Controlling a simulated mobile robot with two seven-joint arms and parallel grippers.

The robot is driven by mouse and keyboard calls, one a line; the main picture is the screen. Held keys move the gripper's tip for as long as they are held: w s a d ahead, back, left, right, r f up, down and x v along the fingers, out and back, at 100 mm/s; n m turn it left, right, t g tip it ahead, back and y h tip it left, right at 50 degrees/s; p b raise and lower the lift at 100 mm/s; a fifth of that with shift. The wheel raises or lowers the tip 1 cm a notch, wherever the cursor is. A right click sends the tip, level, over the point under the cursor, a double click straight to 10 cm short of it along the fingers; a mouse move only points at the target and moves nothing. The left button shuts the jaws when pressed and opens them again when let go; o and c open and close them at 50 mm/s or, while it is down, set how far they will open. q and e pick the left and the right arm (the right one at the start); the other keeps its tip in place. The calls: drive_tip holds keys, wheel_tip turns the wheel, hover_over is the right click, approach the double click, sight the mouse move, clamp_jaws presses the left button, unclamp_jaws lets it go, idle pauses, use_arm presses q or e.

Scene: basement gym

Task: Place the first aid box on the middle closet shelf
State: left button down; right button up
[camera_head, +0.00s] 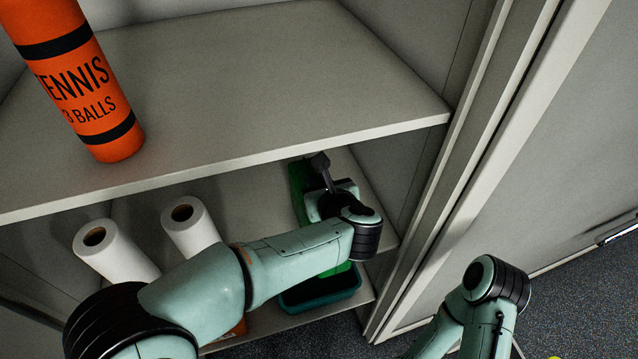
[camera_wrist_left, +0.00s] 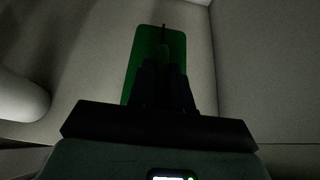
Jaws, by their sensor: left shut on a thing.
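The green first aid box (camera_head: 297,182) is inside the closet, at the right part of the middle shelf (camera_head: 250,205), under the upper board. My left gripper (camera_head: 322,178) is at the box, partly hidden behind its own wrist. In the left wrist view the green box (camera_wrist_left: 145,48) lies straight ahead, with my dark left fingers (camera_wrist_left: 165,75) shut on it; the exact grip is too dark to see. I cannot tell whether the box rests on the shelf. My right arm is at the lower right outside the closet, its gripper out of view.
Two white paper rolls (camera_head: 118,252) (camera_head: 190,225) stand left of my left forearm on the middle shelf. An orange tennis ball can (camera_head: 80,90) stands on the upper shelf (camera_head: 270,75). A teal bin (camera_head: 322,293) is below. The closet's right side wall is close to the box.

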idle(0.3)
use_arm(q)
drive_tip(key=c, duration=1.4)
unclamp_jaws()
drive_tip(key=shift+f, duration=0.15)
drive_tip(key=o, duration=0.3)
drive_tip(key=shift+o, duration=0.2)
drive_tip(key=shift+r, duration=0.25)
drive_tip(key=b+v, duration=0.1)
drive_tip(key=v, duration=1.1)
drive_tip(key=shift+s+f, duration=0.1)
drive_tip(key=shift+f, duration=0.05)
